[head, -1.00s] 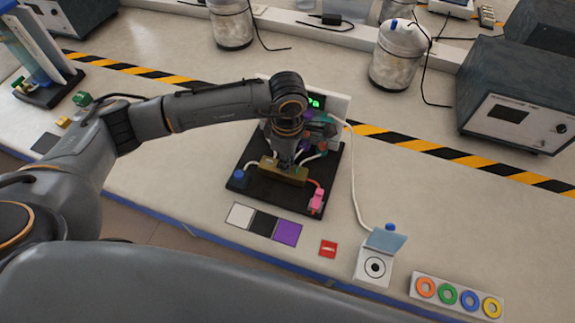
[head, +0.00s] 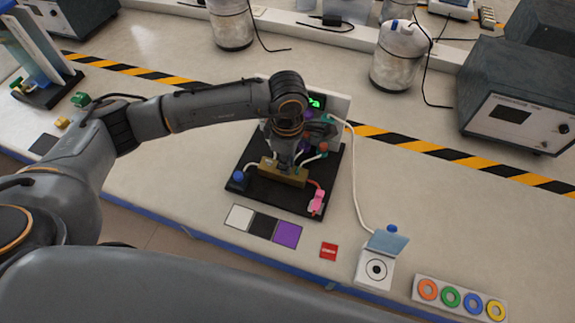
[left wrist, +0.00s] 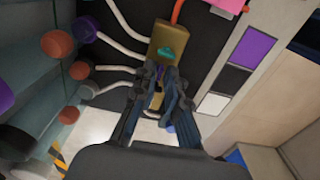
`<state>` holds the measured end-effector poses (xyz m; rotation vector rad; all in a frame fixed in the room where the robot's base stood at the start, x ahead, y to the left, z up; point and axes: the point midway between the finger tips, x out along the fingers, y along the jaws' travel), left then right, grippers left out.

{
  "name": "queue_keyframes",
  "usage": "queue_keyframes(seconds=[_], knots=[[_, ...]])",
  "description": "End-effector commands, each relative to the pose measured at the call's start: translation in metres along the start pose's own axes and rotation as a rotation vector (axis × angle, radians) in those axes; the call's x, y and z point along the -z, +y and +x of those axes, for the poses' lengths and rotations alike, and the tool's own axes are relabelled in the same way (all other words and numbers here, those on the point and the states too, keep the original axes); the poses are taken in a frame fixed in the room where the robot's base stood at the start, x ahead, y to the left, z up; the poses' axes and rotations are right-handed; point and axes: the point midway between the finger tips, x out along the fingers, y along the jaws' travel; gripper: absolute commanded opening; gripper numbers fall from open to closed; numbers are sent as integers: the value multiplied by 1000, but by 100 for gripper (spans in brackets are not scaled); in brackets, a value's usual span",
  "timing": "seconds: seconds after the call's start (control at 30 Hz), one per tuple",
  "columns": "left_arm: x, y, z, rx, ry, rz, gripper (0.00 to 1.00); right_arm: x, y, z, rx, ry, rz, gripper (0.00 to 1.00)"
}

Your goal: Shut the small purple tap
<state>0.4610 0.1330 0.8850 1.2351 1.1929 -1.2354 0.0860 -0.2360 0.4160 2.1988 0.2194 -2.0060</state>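A brass block (head: 268,169) with small taps stands on a black board (head: 262,192); it also shows in the left wrist view (left wrist: 165,36). A teal tap (left wrist: 167,53) on the block lies just beyond my fingertips. My left gripper (head: 286,164) points down at the block. In the left wrist view its fingertips (left wrist: 162,73) are close together over the block, with a narrow strip between them. I cannot make out the small purple tap there; the fingers may hide it. I cannot tell whether they grip anything. My right gripper is out of view.
White hoses run from the block towards purple and red-brown round knobs (left wrist: 56,43) close beside my gripper. A pink piece (head: 317,201) sits at the board's corner, a blue knob (head: 239,178) at its left. White, black and purple squares (head: 287,234) lie in front.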

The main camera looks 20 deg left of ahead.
Motion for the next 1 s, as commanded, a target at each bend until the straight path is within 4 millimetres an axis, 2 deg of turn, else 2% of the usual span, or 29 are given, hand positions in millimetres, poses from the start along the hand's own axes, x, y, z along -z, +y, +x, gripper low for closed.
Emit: queue_keyframes(seconds=[0.13, 0.17, 0.2, 0.47, 0.57, 0.8, 1.0], knots=[[0, 0, 0, 0, 0, 0, 12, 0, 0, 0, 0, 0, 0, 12], [0, 0, 0, 0, 0, 0, 8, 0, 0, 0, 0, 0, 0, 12], [0, 0, 0, 0, 0, 0, 0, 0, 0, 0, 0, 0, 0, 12], [0, 0, 1, -1, 0, 13, 0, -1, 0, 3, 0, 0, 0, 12], [0, 1, 5, -5, 0, 97, 0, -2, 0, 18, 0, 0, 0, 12], [0, 1, 7, -6, 1, 415, 0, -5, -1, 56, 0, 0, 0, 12], [0, 0, 3, -2, 1, 589, 0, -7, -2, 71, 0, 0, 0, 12]])
